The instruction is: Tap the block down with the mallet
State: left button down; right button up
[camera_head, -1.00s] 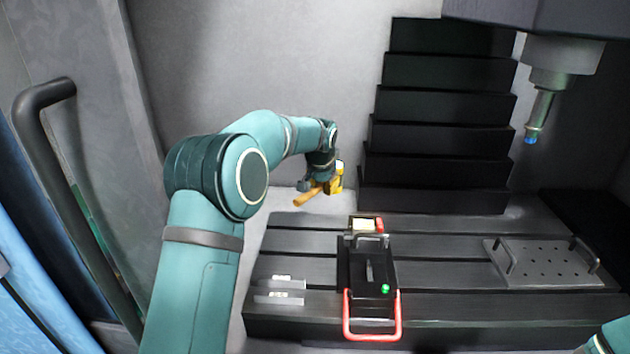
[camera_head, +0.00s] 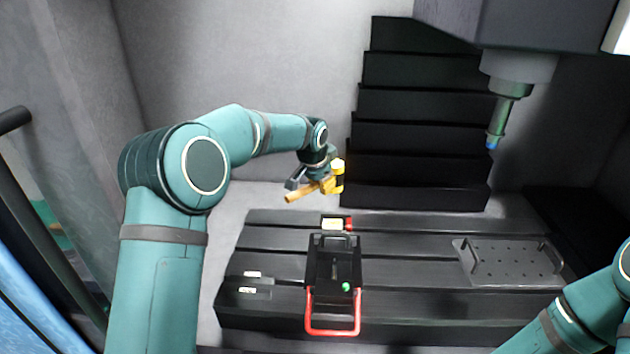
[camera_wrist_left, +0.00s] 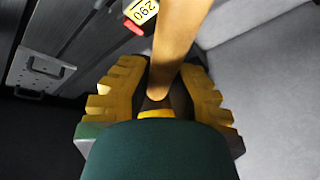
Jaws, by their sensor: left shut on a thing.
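My left gripper (camera_head: 322,183) is shut on the wooden handle of the mallet (camera_head: 300,194), above the back of the machine table. In the left wrist view the handle (camera_wrist_left: 178,45) runs up from between the yellow stepped fingers (camera_wrist_left: 155,100). The mallet's head is not clear to me. A small pale-yellow-topped piece (camera_head: 332,224), which may be the block, sits at the back end of a black fixture (camera_head: 322,256) with a red handle, below the mallet and apart from it. In the left wrist view a yellow label reading 290 (camera_wrist_left: 142,11) shows beside the handle. My right gripper is out of view.
A perforated plate with two handles (camera_head: 510,262) lies on the slotted table (camera_head: 410,270) at the right. Two small flat pieces (camera_head: 249,283) lie at the left. A machine spindle (camera_head: 503,115) hangs at upper right, before black stepped covers (camera_head: 420,150).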

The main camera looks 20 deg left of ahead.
pick_arm(q)
jog(key=shift+f, duration=1)
jog(key=shift+f+b, duration=1.7)
jog(key=shift+f, duration=1.25)
notch_tip(320, 180, up, 2)
jog(key=shift+r+p, duration=0.1)
jog(key=shift+p, duration=0.55)
notch_tip(320, 180, down, 8)
jog(key=b, duration=0.5)
jog(key=shift+r, duration=0.2)
jog(key=shift+r+p, duration=1.75)
jog(key=shift+r, duration=1.1)
